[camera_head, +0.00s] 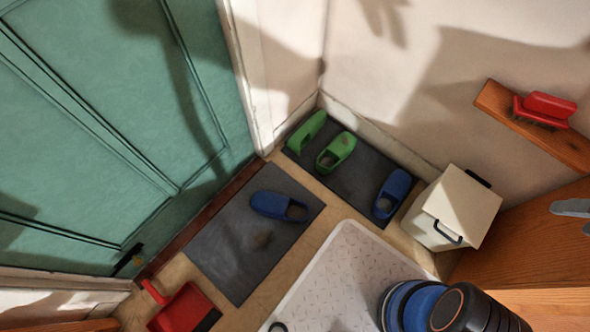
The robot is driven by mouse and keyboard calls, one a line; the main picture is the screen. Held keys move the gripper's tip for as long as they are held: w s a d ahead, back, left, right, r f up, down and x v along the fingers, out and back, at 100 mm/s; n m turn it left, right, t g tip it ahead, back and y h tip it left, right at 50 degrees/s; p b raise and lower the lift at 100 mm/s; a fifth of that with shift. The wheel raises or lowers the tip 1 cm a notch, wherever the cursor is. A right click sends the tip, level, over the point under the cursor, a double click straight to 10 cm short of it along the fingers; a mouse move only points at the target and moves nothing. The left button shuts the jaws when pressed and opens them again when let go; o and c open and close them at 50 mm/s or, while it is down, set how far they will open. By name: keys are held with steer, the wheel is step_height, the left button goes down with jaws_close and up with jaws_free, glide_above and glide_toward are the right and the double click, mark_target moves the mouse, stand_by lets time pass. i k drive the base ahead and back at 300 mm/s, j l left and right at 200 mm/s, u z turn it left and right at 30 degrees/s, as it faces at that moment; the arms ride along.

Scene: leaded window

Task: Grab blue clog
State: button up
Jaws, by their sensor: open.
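One blue clog (278,206) lies on the dark mat in front of the teal door, its toe to the left and its opening to the right. A second blue clog (391,193) lies at the right end of another dark mat by the wall, close to the cream bin. A pair of green clogs (336,151) sits at the left end of that mat. My gripper (578,218) shows only as grey fingertips at the right edge, over the wooden surface. It is open, with nothing seen between the fingers, far right of both blue clogs.
A cream bin (453,208) stands right of the wall mat (358,176). The door mat (231,251) has a small dark patch. A red dustpan (184,309) lies at lower left. A red brush (545,109) rests on a wooden shelf (513,117). A pale patterned surface (335,275) fills the lower middle.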

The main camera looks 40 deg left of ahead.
mark_target(269, 204)
steer(key=k+u, duration=0.1)
steer(key=u, duration=0.35)
steer(key=k+u, duration=0.15)
steer(key=u, duration=0.3)
steer(key=k+u, duration=0.15)
steer(key=u, duration=0.3)
